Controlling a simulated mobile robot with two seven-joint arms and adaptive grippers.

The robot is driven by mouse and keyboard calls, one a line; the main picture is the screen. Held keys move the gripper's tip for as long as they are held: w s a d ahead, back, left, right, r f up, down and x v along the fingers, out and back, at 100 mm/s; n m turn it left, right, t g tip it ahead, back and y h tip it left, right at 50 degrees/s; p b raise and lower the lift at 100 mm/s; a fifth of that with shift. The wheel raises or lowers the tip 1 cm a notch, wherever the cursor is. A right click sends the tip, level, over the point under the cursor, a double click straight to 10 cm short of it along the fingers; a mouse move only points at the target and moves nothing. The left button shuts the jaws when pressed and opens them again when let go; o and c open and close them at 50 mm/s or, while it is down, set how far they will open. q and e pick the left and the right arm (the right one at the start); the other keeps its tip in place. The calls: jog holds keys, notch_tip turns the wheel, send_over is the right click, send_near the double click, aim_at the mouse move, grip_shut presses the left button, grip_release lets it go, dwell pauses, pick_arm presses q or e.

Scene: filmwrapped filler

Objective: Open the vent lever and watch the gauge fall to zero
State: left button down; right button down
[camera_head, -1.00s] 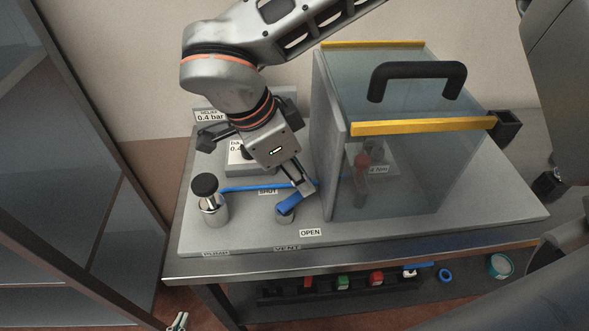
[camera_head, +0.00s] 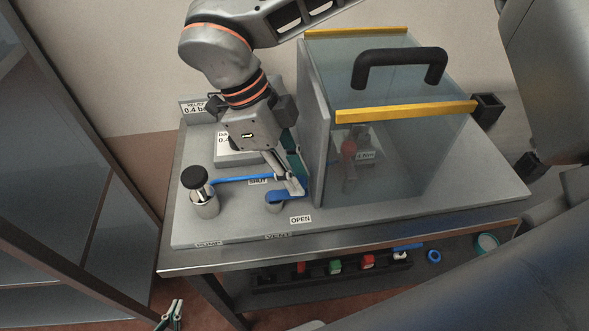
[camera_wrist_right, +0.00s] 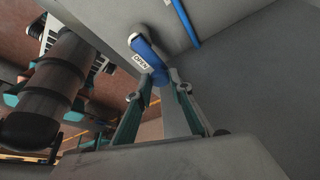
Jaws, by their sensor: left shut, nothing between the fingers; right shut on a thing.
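The blue vent lever (camera_head: 284,196) sits on its round post at the front of the grey bench plate, pointing right, between the SHUT label (camera_head: 258,181) and the OPEN label (camera_head: 301,219). My right gripper (camera_head: 292,187) is shut on its free end. The right wrist view shows the lever (camera_wrist_right: 150,58) at the fingertips (camera_wrist_right: 162,82), beside OPEN. My left gripper (camera_head: 171,317) is shut and empty, low at the bottom left.
A clear guard box (camera_head: 415,150) with yellow edges and a black handle stands right of the lever, close to my right gripper. A black-knobbed post (camera_head: 203,198) with a blue tube stands left. A shelf (camera_head: 70,190) borders the left side. Small parts lie under the bench.

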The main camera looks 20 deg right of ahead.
jog(key=shift+r, duration=0.1)
dwell(0.3)
jog(key=c, duration=1.8)
grip_release()
